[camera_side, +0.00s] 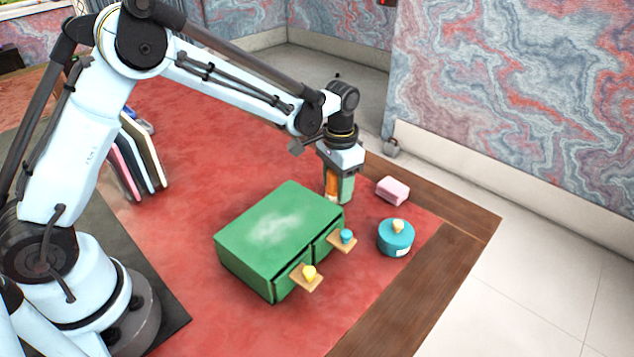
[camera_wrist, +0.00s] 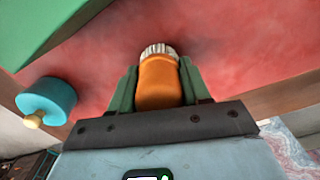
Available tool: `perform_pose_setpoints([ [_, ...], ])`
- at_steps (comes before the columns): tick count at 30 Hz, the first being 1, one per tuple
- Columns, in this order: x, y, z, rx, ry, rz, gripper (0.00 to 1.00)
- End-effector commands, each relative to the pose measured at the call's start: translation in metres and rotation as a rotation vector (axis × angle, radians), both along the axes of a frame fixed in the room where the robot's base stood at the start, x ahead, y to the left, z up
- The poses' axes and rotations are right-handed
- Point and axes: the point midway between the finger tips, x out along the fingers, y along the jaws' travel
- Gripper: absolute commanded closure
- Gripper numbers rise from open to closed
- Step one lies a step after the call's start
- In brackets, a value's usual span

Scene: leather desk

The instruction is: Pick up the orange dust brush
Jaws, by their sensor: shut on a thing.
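The orange dust brush (camera_wrist: 158,82) is between the two green fingers of my gripper (camera_wrist: 158,88) in the wrist view, with its pale bristles pointing away from the palm. In the side view the brush (camera_side: 332,184) shows as an orange strip between the fingers of my gripper (camera_side: 339,188). My gripper is shut on the brush and points down just behind the green cabinet. I cannot tell whether the bristles touch the red leather.
The green cabinet (camera_side: 270,230) stands close by, two drawers open with a yellow and a teal item at them. A teal round container (camera_side: 396,238) and a pink block (camera_side: 392,190) sit to the right. Upright folders (camera_side: 140,155) stand left.

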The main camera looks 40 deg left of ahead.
Motion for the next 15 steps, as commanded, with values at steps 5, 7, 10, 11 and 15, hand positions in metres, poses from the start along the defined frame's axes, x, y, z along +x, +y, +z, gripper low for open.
perform_pose_setpoints([
  [5, 0.0, 0.0, 0.005, 0.0, 0.0, 0.0, 0.89],
  [7, 0.0, 0.0, 0.011, 0.0, 0.0, 0.0, 0.89],
  [10, 0.0, 0.0, 0.024, 0.0, 0.0, 0.0, 0.89],
  [11, 0.0, 0.0, 0.03, 0.0, 0.0, 0.0, 0.89],
  [15, -0.013, -0.016, 0.053, -0.001, 0.001, -0.005, 0.89],
])
